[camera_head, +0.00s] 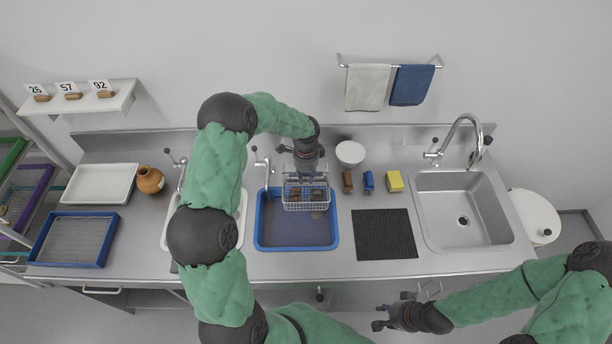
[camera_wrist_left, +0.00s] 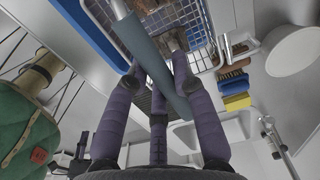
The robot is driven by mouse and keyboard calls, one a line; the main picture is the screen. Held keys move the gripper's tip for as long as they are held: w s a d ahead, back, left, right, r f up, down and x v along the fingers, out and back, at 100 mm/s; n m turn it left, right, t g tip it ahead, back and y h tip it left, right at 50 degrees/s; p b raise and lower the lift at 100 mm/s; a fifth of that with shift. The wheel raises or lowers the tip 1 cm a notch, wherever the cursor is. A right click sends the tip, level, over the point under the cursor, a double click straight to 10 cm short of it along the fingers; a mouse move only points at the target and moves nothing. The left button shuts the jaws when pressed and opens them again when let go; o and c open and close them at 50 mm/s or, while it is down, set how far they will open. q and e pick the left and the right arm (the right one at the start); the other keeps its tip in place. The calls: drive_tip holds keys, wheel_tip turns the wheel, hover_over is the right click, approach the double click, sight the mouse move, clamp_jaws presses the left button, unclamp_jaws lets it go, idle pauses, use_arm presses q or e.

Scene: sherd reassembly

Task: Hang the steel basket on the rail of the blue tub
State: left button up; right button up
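The steel basket (camera_head: 306,197) is a wire basket over the back part of the blue tub (camera_head: 262,240), with brown sherds inside. In the left wrist view the basket (camera_wrist_left: 196,38) and the tub's blue wall (camera_wrist_left: 92,38) show. My left gripper (camera_head: 307,170) is above the basket's back edge. In the left wrist view its fingers (camera_wrist_left: 160,75) close on both sides of a grey bar (camera_wrist_left: 146,48), seemingly the basket's handle. I cannot tell whether the basket touches the tub's rail, which the gripper hides. My right gripper (camera_head: 388,312) is open and empty in front of the counter.
A white basin (camera_head: 241,215) and a tap (camera_head: 266,168) stand left of the tub. On the right are a white bowl (camera_head: 350,153), brushes (camera_head: 369,181), a yellow sponge (camera_head: 394,181), a black mat (camera_head: 385,234) and a steel sink (camera_head: 462,212).

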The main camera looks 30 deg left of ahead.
use_arm(q)
drive_tip(key=o, duration=0.4)
drive_tip(key=shift+r, duration=0.1)
wheel_tip(320, 180, up, 12)
drive_tip(key=shift+f, duration=0.1)
idle(0.4)
